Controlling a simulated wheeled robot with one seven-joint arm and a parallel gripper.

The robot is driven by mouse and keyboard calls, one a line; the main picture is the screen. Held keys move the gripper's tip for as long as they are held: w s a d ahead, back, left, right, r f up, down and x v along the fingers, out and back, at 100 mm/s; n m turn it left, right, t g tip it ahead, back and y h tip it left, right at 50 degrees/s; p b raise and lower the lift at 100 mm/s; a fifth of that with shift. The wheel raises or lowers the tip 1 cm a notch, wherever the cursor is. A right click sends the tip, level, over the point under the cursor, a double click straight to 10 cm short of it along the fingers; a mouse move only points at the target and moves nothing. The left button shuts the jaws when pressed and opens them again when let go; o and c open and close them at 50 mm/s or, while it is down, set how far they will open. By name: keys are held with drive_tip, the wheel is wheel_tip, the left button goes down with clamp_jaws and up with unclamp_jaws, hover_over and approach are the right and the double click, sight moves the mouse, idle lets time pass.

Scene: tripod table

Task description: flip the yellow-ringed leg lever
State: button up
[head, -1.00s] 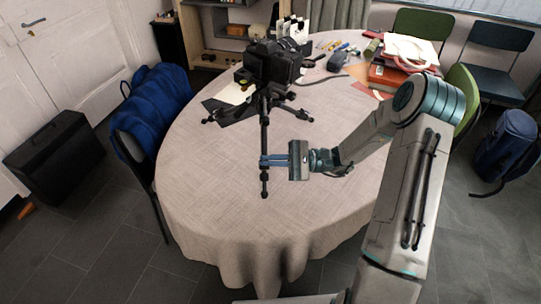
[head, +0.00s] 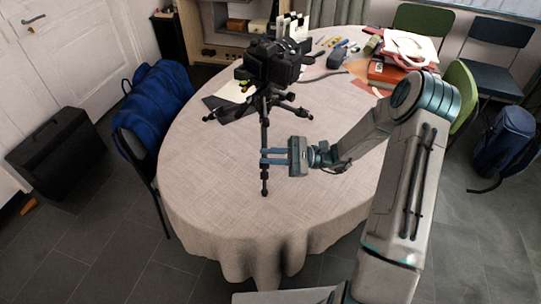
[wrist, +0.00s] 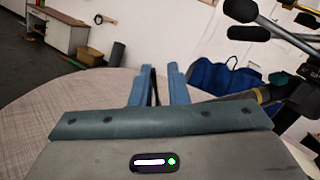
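The black tripod (head: 264,122) stands on the round table with a camera (head: 272,62) on top. One tripod leg extends toward the table's near side. My gripper (head: 264,156) is level, with its two blue fingers pointing left at this leg; in the head view the tips overlap the leg, and I cannot tell whether they touch it. The fingers are apart, with a gap between them in the wrist view (wrist: 160,70). The lever itself is too small to make out.
The cloth-covered table (head: 210,180) is bare at the front and left. Books and a red-handled bag (head: 405,50) lie at the back right. A chair with a blue jacket (head: 158,100) stands left, and a green chair (head: 462,95) right.

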drive_tip(key=d, duration=0.4)
drive_tip(key=d+f+b, duration=0.1)
drive_tip(key=d, duration=0.4)
drive_tip(key=d+f, duration=0.1)
drive_tip(key=d, duration=0.3)
drive_tip(key=shift+w+d+f+b, duration=0.15)
drive_tip(key=shift+w+d+b, duration=0.15)
drive_tip(key=shift+b, duration=0.05)
drive_tip(key=s+a+r+n+t+h+p, duration=0.2)
drive_tip(key=s+r+n+h+p, duration=0.3)
drive_tip(key=s+r+n+h, duration=0.6)
drive_tip(key=s+r+t+h, duration=0.1)
drive_tip(key=s+r+h, duration=0.6)
drive_tip(key=s, duration=0.3)
drive_tip(key=shift+s+a+r+n+t+h, duration=0.2)
drive_tip(key=shift+n+t+h, duration=0.2)
drive_tip(key=shift+h, duration=0.5)
